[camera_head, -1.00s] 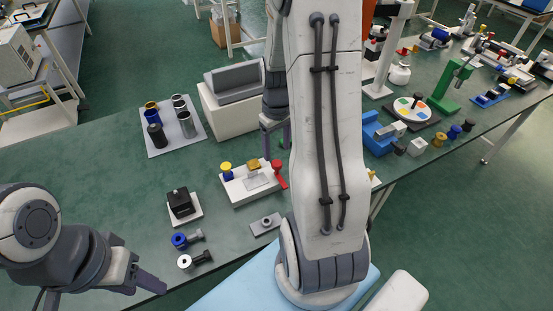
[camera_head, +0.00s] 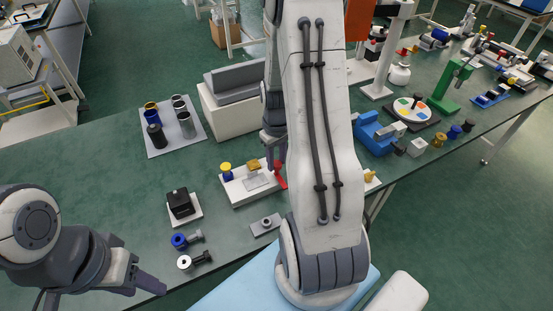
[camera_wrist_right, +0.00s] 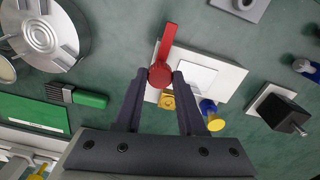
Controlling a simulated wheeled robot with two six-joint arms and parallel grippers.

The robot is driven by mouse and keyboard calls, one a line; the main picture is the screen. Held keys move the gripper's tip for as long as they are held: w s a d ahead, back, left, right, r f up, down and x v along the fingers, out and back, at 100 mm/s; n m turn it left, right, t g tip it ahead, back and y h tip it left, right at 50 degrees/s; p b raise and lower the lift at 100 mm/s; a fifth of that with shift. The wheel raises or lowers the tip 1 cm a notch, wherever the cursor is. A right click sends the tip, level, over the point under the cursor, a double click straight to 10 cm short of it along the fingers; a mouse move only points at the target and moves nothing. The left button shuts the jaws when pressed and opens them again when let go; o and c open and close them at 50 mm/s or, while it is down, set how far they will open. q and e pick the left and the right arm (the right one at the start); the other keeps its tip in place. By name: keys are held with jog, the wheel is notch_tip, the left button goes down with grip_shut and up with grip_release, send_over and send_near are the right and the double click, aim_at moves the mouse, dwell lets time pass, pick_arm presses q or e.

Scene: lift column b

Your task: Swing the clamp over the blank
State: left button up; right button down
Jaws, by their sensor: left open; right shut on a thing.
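A white fixture (camera_head: 238,190) stands on the green bench. It carries a pale square blank (camera_head: 256,180). The red clamp (camera_head: 279,176) is at its right end. In the wrist view the clamp's bar (camera_wrist_right: 167,42) runs along the fixture's edge and past its corner, beside the blank (camera_wrist_right: 196,77), not over it. My right gripper (camera_wrist_right: 160,76) is shut on the clamp's round red end; in the head view its fingers (camera_head: 275,160) come down from behind my arm. My left gripper (camera_head: 108,298) is open and empty at the lower left, partly cut off by the frame.
A yellow-topped blue post (camera_head: 226,170) and a yellow block (camera_head: 254,164) stand on the fixture. A black block (camera_head: 180,203) on a white plate is left of it. A grey plate (camera_head: 265,225) lies in front. A grey-topped white box (camera_head: 225,120) stands behind.

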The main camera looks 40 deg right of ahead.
jog(key=shift+m, duration=0.3)
jog(key=m+p, duration=0.1)
jog(key=m, duration=0.2)
jog(key=shift+r+m, duration=0.1)
jog(key=shift+m, duration=0.2)
jog(key=m+p, duration=0.1)
jog(key=m, duration=0.3)
jog(key=m+p, duration=0.1)
jog(key=m, duration=0.4)
jog(key=m+p, duration=0.1)
jog(key=m, duration=0.3)
jog(key=shift+w+d+m, duration=0.1)
jog(key=shift+m, duration=0.2)
jog(key=c, duration=0.5)
grip_release()
